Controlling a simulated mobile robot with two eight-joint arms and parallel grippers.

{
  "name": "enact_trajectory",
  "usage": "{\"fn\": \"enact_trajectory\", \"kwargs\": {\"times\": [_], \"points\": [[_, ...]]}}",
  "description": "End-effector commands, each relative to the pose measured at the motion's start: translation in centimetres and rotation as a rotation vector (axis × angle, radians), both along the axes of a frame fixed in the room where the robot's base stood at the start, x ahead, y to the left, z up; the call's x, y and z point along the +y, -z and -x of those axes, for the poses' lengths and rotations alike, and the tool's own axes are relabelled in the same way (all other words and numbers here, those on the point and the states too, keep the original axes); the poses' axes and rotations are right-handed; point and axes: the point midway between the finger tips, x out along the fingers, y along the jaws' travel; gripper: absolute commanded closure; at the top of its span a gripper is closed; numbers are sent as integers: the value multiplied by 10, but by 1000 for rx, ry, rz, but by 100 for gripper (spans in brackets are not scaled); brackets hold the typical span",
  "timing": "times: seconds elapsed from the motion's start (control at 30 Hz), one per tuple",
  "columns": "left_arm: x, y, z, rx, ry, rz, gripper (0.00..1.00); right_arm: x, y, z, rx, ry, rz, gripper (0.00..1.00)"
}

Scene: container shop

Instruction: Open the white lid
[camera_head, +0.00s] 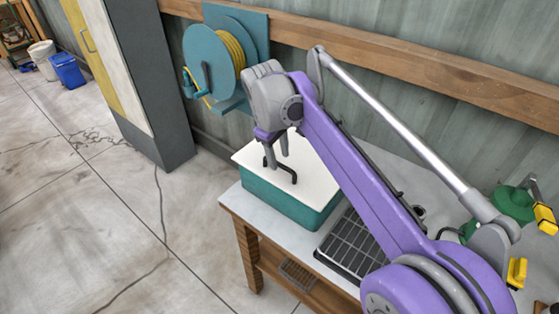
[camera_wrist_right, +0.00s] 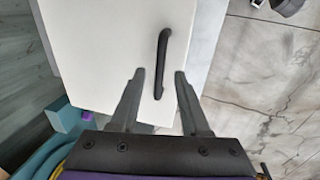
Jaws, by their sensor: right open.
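The white lid (camera_head: 310,172) lies flat on a teal box (camera_head: 285,208) at the left end of a table. The lid has a black bar handle (camera_head: 290,174), and it also shows in the right wrist view (camera_wrist_right: 100,45). My right gripper (camera_head: 277,160) is over the lid, close to the handle. In the right wrist view my right gripper (camera_wrist_right: 160,74) is open, and the black handle (camera_wrist_right: 163,58) appears between and beyond its fingertips. I cannot tell whether the fingers touch the handle. The lid looks closed on the box. My left gripper is not in view.
A dark grid rack (camera_head: 352,245) lies right of the box on the table (camera_head: 228,200). A green and yellow item (camera_head: 512,204) is at the far right. A teal hose reel (camera_head: 212,62) hangs on the wall behind.

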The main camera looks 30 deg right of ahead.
Motion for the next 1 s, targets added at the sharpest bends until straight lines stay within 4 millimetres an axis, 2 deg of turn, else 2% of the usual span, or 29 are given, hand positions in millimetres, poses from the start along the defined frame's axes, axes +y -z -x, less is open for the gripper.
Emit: {"fn": "enact_trajectory", "kwargs": {"times": [0.17,0.47,0.57,0.73,1.0], "points": [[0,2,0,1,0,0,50,-3,16,-1,0,1,0,54],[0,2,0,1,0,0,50,-3,18,-1,-1,1,0,54],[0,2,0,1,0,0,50,-3,18,-1,-1,1,0,69],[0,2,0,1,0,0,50,-3,18,-1,-1,1,0,99],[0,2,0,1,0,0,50,-3,18,-1,-1,1,0,100]]}}
